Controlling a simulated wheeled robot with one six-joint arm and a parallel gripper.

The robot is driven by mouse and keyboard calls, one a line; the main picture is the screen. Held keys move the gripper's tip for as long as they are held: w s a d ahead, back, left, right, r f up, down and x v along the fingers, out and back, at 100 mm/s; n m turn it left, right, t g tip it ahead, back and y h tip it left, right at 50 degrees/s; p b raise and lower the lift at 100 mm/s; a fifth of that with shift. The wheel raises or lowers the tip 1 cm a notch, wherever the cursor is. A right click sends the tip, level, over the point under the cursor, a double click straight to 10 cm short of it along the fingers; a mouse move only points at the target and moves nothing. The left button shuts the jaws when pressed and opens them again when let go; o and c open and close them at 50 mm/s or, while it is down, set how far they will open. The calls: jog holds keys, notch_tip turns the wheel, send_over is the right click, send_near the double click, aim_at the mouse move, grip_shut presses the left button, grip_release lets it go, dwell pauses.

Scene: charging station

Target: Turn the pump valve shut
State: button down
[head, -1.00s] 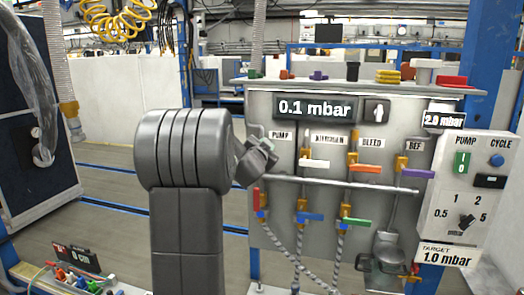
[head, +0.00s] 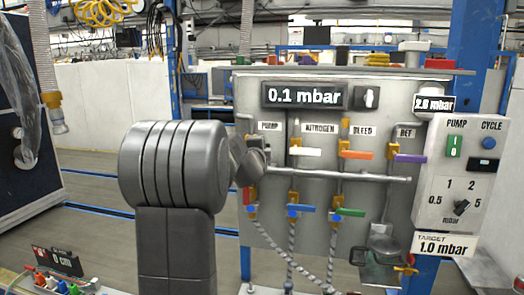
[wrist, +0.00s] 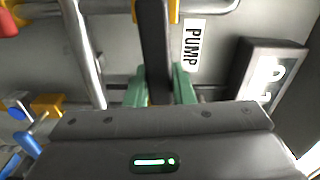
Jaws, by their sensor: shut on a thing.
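The pump valve's dark handle (wrist: 154,35) shows in the wrist view, beside the PUMP label (wrist: 194,45). The green fingers of my gripper (wrist: 158,86) are shut on this handle, one on each side. In the head view my gripper (head: 255,160) is at the left end of the panel, just below the PUMP label (head: 269,126). My arm and gripper hide the pump valve there. The pressure display (head: 305,95) reads 0.1 mbar.
To the right are the white nitrogen handle (head: 305,151), orange bleed handle (head: 356,155) and purple handle (head: 410,158). A metal pipe (head: 340,176) crosses below them. The control box (head: 462,175) is at the far right. Open floor lies left of the panel.

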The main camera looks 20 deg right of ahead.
jog(key=shift+f+m+b, duration=0.3)
jog(key=shift+f+m, duration=0.05)
jog(key=shift+m, duration=0.15)
jog(key=c, duration=1.2)
grip_release()
jog(key=shift+c, duration=0.2)
jog(key=shift+s, duration=0.1)
jog(key=b+v, duration=0.1)
jog(key=v, duration=1.2)
jog(key=shift+s+a, duration=0.25)
jog(key=shift+w+d, duration=0.1)
jog(key=shift+w, duration=0.05)
